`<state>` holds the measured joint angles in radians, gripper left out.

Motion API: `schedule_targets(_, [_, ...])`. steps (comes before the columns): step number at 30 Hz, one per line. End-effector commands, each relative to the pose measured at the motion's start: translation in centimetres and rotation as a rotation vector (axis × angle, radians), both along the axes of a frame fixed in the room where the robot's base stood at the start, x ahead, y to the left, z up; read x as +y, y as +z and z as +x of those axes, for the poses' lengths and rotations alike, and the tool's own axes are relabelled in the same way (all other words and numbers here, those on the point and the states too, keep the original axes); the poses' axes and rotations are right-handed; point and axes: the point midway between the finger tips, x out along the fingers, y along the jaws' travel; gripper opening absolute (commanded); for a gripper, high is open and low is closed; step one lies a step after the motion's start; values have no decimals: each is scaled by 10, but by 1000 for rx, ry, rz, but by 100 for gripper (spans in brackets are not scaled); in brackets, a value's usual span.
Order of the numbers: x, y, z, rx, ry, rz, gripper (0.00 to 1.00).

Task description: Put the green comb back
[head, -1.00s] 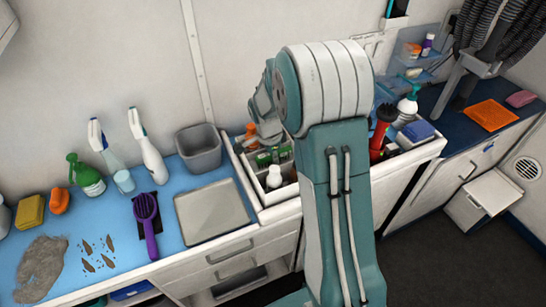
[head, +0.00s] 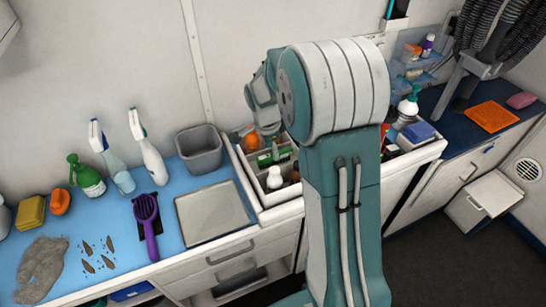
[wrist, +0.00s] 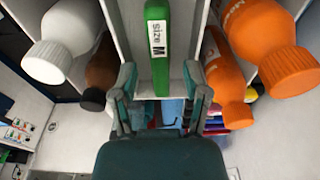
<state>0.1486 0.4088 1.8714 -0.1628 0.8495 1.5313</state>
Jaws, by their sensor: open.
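A narrow green piece with a white "Size M" label (wrist: 157,45) stands in a white compartment in the wrist view. It looks like the green comb, but its teeth do not show. My gripper (wrist: 160,84) is open, with one finger to each side of the green piece's near end. I cannot tell whether either finger touches it. In the head view a green piece with a pale label (head: 264,160) shows in the white divided organizer (head: 283,212). My wrist hangs above that organizer, and my fingertips are not clear there.
In the wrist view a white bottle (wrist: 65,40) and a brown bottle (wrist: 101,75) stand left, with orange bottles (wrist: 262,45) to the right. Left of the organizer are a grey bin (head: 200,150), a metal tray (head: 212,215) and a purple brush (head: 148,225).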

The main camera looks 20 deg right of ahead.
Motion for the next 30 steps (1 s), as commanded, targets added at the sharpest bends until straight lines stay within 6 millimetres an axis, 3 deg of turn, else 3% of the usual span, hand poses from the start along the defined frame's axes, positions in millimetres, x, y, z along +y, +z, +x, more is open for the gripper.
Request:
schedule_targets(3, [3, 27, 1, -5, 1, -1, 60])
schedule_targets(9, [8, 61, 1, -2, -1, 0, 60])
schedule_targets(17, [12, 83, -5, -10, 36, 2, 60])
schedule_targets(20, [21, 103, -22, -35, 149, 3, 60])
schedule_targets(24, [37, 135, -57, -86, 388, -5, 60])
schedule_targets(30, [58, 166, -112, -156, 737, -45, 60])
